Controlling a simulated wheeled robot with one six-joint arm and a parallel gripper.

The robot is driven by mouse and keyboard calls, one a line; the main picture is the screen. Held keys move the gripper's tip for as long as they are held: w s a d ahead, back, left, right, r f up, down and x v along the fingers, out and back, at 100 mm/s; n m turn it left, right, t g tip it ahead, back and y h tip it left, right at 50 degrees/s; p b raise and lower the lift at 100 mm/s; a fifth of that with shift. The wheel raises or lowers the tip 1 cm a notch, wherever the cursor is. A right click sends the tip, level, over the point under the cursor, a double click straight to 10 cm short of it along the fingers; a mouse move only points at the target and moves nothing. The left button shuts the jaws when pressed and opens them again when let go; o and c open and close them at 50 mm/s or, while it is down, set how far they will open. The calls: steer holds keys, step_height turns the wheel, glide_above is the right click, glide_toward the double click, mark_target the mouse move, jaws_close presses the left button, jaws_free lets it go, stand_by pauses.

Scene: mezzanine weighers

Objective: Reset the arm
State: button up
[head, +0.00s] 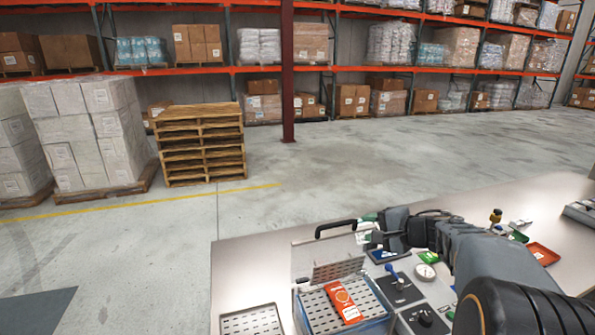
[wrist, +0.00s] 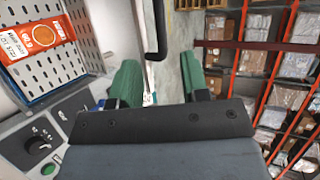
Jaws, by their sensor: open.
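My gripper (wrist: 166,78) shows two green fingers spread apart with nothing between them in the wrist view. In the head view my gripper (head: 366,226) is over the back edge of the metal table, beside a black handle (head: 336,227) and behind the weigher's control panel. The handle (wrist: 156,30) also shows beyond the fingers in the wrist view. My arm stretches from the lower right and covers part of the table.
An orange packet (head: 342,302) lies on a perforated tray (head: 372,304) in the weigher; the packet (wrist: 38,34) also shows in the wrist view. A red dish (head: 543,254) and small items are at right.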

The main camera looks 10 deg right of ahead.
steer(key=w+d+n+t+h, duration=0.2)
steer(key=d+n+t+h, duration=0.15)
steer(key=d+h, duration=0.45)
steer(key=s+d+f+n+g+h+b, duration=0.1)
steer(key=s+d+f+n+g+h, duration=0.1)
steer(key=s+d+f+g+h, duration=0.3)
steer(key=s+a+f+n+g+y+b, duration=0.1)
steer(key=s+a+f+n+g+y, duration=0.1)
steer(key=s+a, duration=0.6)
steer(key=s+a+f+n+g+y+b, duration=0.2)
steer(key=s+a+f+n+y, duration=0.1)
steer(key=s+a, duration=0.6)
steer(key=a+n, duration=0.1)
steer(key=a, duration=0.3)
steer(key=shift+s+a+f+n, duration=0.15)
steer(key=shift+s+a+n, duration=0.1)
steer(key=shift+s+n, duration=0.1)
